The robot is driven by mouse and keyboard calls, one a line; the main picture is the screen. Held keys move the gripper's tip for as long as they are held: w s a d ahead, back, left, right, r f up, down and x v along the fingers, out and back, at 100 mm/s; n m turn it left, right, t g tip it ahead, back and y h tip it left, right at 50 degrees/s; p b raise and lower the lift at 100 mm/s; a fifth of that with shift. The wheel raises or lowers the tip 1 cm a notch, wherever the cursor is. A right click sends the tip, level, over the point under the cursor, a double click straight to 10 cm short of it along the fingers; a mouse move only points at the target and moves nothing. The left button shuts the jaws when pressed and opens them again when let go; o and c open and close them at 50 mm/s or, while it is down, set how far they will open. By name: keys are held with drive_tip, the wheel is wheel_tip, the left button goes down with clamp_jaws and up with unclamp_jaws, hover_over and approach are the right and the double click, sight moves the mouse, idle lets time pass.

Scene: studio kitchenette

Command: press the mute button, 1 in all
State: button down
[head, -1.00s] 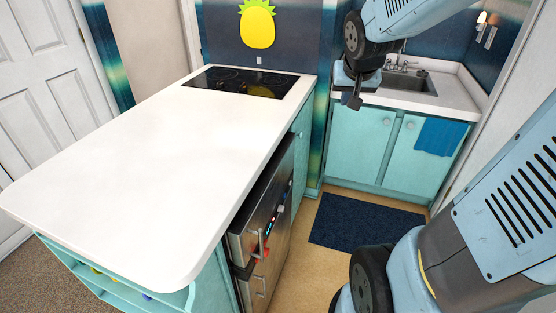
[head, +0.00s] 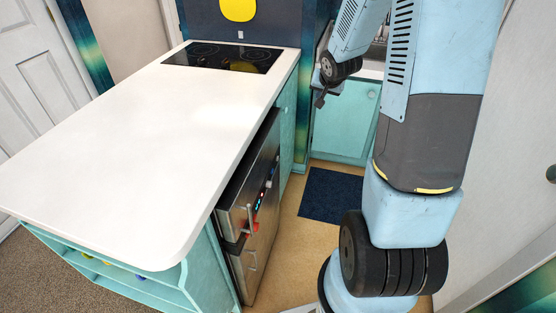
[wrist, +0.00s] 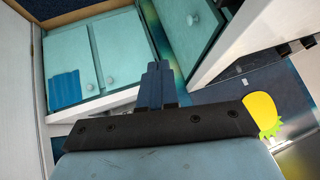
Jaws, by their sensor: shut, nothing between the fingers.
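No button that I can make out as the mute button shows in either view. The steel oven (head: 238,228) under the white counter has a front panel with a small lit display (head: 259,202) and a red part (head: 252,229) below it, too small to identify. My gripper (head: 319,102) is shut and empty. It hangs in the air in front of the far teal cabinets, beyond the oven and right of the counter. In the wrist view my gripper's closed fingers (wrist: 157,76) point away from the camera and touch nothing visible.
The white counter (head: 130,150) with a black cooktop (head: 222,57) fills the left. A dark blue mat (head: 331,195) lies on the open floor right of the oven. A blue towel (wrist: 65,89) hangs on a teal cabinet. A yellow pineapple decoration (wrist: 261,112) shows at right.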

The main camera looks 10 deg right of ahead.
drive_tip(key=w+d+f+m+y, duration=0.1)
drive_tip(key=w+f, duration=0.1)
drive_tip(key=f, duration=0.7)
drive_tip(key=w+f+m+y, duration=0.1)
drive_tip(key=w+f, duration=0.2)
drive_tip(key=f, duration=0.5)
drive_tip(key=s+a+f+m+t+y, duration=0.1)
drive_tip(key=s+f+m+y, duration=0.1)
drive_tip(key=f, duration=0.6)
drive_tip(key=s+a+f+m+t+y, duration=0.1)
drive_tip(key=f+m, duration=0.1)
drive_tip(key=f, duration=0.7)
drive_tip(key=shift+s+y, duration=0.35)
drive_tip(key=shift+y, duration=0.05)
drive_tip(key=shift+a, duration=0.1)
drive_tip(key=w+a, duration=0.4)
drive_tip(key=a, duration=0.3)
drive_tip(key=shift+w+a, duration=0.2)
drive_tip(key=shift+a, duration=0.05)
drive_tip(key=shift+a+r, duration=0.1)
drive_tip(key=shift+a, duration=0.05)
idle(0.3)
drive_tip(key=shift+w+a, duration=0.2)
drive_tip(key=shift+a, duration=0.05)
